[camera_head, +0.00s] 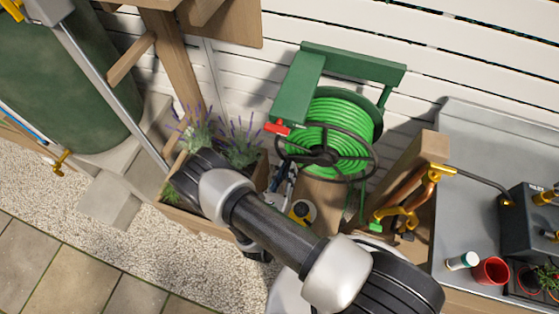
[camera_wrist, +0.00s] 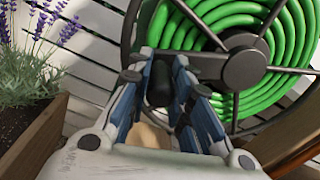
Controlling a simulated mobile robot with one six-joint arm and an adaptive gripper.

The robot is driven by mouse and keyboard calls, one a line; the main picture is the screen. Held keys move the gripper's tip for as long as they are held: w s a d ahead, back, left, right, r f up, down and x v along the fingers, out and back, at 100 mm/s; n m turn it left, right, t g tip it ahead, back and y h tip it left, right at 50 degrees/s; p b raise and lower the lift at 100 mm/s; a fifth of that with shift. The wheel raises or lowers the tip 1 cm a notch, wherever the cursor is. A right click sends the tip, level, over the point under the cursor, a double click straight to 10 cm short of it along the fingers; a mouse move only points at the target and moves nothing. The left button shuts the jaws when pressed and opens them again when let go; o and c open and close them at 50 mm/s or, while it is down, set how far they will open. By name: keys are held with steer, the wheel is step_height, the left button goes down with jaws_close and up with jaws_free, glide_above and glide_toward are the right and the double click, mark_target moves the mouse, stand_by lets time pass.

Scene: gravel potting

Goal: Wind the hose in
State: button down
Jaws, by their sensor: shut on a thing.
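The green hose (camera_head: 348,112) is wound in many turns on the reel, which hangs in a green frame (camera_head: 296,90) on the white slatted wall. In the wrist view the coils (camera_wrist: 228,22) fill the upper right behind a dark hand wheel (camera_wrist: 247,67). The wheel (camera_head: 322,156) faces me in the head view. My gripper (camera_wrist: 166,78) is shut on the wheel's black crank knob (camera_wrist: 161,92), with one finger on each side. In the head view my gripper (camera_head: 286,180) is at the wheel's lower left, partly hidden by my wrist. A length of hose (camera_head: 362,205) hangs below the reel.
A wooden planter of lavender (camera_head: 240,145) stands just left of my gripper. A red part (camera_head: 277,128) is at the reel's left side. A wooden post (camera_head: 420,170) with copper and brass pipes (camera_head: 410,200) stands right. A metal bench (camera_head: 470,150) holds pots beyond.

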steer(key=shift+s+d+f, duration=0.1)
steer(key=shift+d+f, duration=0.1)
steer(key=shift+f, duration=0.3)
steer(key=c, duration=1.4)
jaws_free()
steer(key=v, duration=1.2)
